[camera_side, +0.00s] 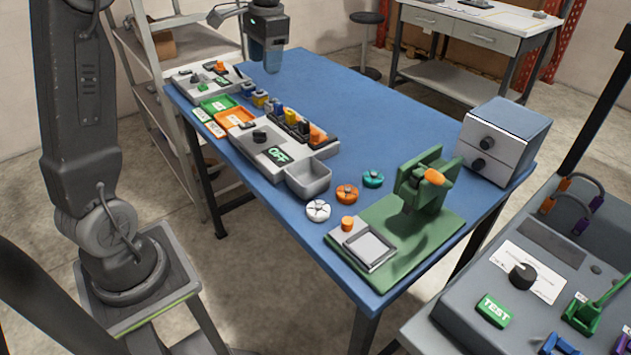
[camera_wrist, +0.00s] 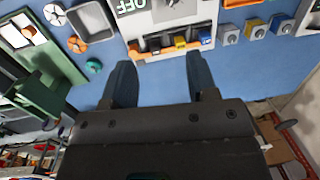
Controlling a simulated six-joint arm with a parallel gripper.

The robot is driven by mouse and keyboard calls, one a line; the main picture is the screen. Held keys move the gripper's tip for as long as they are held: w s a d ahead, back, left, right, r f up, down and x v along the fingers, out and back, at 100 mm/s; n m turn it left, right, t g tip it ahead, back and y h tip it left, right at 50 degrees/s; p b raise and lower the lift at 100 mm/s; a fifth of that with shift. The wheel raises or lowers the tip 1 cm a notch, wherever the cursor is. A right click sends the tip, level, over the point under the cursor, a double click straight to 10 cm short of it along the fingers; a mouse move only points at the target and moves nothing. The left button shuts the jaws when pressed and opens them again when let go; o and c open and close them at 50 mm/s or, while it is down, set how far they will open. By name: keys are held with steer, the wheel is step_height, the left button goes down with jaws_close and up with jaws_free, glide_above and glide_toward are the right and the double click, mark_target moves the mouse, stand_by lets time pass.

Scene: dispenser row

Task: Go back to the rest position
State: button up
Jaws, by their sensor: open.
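My gripper (camera_side: 268,62) is above the far left end of the blue table (camera_side: 345,100) in the side view, pointing down. In the wrist view, my gripper (camera_wrist: 160,77) has its two dark fingers spread apart with nothing between them. The dispenser row (camera_wrist: 172,46) lies just beyond the fingertips in that view, holding small coloured pieces. The same dispenser row (camera_side: 297,124) shows in the side view behind a grey unit (camera_side: 272,140) with an OFF label. No finger touches anything that I can see.
A grey bin (camera_side: 308,178), white, orange and teal discs, and a green press (camera_side: 425,180) stand toward the table's front. A grey drawer box (camera_side: 503,140) stands at the right. Green and orange trays (camera_side: 235,117) lie at the left edge. The table's middle is clear.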

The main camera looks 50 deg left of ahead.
steer(key=s+d+r+t, duration=0.2)
steer(key=s+d+t, duration=0.1)
steer(key=s+d, duration=0.8)
steer(key=s+d+f+t+h, duration=0.1)
steer(key=s+d+f+t, duration=0.2)
steer(key=s+d, duration=0.5)
steer(key=shift+s+d+f, duration=0.25)
steer(key=shift+d+f, duration=0.3)
steer(key=shift+f, duration=0.3)
